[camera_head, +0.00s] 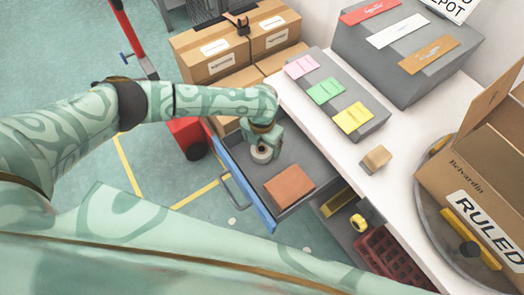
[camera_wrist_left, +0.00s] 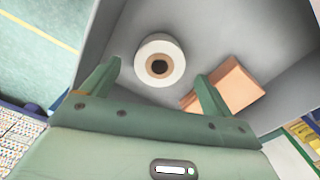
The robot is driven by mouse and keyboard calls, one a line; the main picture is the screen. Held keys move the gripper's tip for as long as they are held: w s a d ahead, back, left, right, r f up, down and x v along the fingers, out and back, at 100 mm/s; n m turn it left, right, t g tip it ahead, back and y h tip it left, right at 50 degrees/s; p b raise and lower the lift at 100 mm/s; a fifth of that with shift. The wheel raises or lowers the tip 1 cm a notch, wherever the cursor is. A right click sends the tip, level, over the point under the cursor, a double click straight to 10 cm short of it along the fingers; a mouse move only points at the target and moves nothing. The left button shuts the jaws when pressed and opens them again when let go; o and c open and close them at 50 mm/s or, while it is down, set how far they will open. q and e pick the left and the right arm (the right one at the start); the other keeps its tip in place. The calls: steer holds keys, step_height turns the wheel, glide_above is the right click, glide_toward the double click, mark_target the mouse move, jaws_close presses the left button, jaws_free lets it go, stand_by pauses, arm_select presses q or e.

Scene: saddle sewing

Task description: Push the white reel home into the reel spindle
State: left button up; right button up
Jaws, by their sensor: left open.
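The white reel (camera_head: 262,154) sits inside the open grey drawer (camera_head: 318,160), near its left side. In the left wrist view the reel (camera_wrist_left: 160,61) shows from above as a white ring with a brown core and a dark centre. The reel spindle cannot be made out apart from that centre. My left gripper (camera_head: 264,147) is at the reel in the head view. In the left wrist view its two fingers (camera_wrist_left: 156,85) are spread wide, with the reel beyond and between their tips; contact cannot be told. My right gripper is not in view.
A brown block (camera_head: 289,186) lies in the drawer beside the reel; it also shows near the right finger (camera_wrist_left: 235,88). The drawer's blue front (camera_head: 247,190) borders it. A white worktop (camera_head: 350,150) carries a grey card stand (camera_head: 335,95) and a small tan block (camera_head: 376,158).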

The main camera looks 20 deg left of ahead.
mark_target(261, 149)
arm_select(q)
step_height(261, 149, down, 4)
steer(key=shift+f+b, duration=0.2)
steer(key=shift+b, duration=0.6)
steer(key=shift+w, duration=0.1)
arm_select(e)
steer(key=shift+s+f, duration=0.75)
steer(key=shift+f, duration=0.15)
arm_select(q)
steer(key=shift+r, duration=0.1)
steer(key=c, duration=1.1)
